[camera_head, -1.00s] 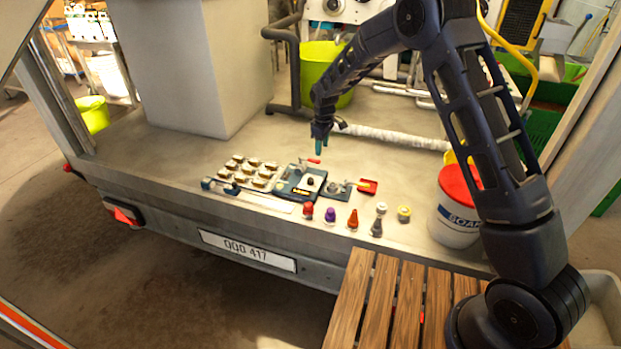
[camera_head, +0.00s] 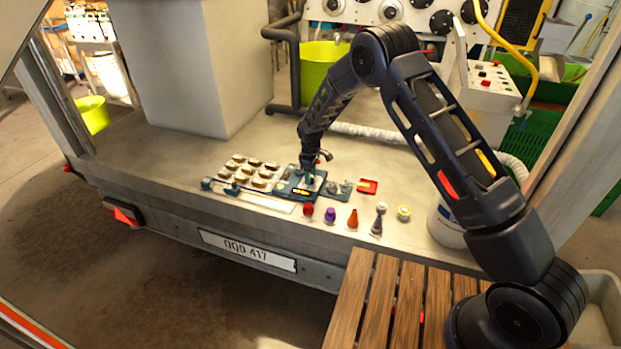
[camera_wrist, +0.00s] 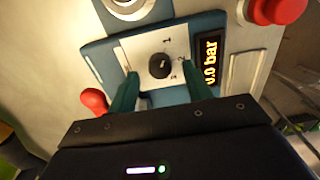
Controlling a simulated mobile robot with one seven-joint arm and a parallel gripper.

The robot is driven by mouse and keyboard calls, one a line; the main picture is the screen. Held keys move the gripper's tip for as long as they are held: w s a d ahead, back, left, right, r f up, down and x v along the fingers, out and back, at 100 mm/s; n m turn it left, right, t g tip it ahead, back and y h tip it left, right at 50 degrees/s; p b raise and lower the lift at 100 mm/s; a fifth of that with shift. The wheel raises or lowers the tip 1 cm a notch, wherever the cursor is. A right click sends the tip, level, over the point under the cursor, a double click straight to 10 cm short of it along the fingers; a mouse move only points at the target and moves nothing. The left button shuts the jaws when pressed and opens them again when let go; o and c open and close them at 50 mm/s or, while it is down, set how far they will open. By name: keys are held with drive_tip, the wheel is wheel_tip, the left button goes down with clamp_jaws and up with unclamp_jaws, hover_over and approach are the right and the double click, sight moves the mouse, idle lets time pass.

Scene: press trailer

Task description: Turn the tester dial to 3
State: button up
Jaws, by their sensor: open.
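The tester (camera_head: 297,193) is a blue box with a white dial plate (camera_wrist: 158,47) and an orange display (camera_wrist: 209,60) reading 0.0 bar in the wrist view. Its black dial (camera_wrist: 159,66) sits mid-plate, with the marks 1, 2 and 3 around it; I cannot tell for sure which mark it points to. My gripper (camera_wrist: 160,88) is open and empty, its teal fingers to either side of the dial's near side and apart from it. In the head view my gripper (camera_head: 309,180) is low over the tester and hides the dial.
A tray of several rounded pieces (camera_head: 254,172) lies left of the tester. A red part (camera_head: 367,187) is to its right. Several small coloured pieces, including an orange cone (camera_head: 353,219), stand in front. A white bucket (camera_head: 445,226) is at the right, partly behind my arm.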

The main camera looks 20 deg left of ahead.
drive_tip(key=shift+f, duration=0.85)
drive_tip(key=c, duration=1)
drive_tip(key=shift+o, duration=0.2)
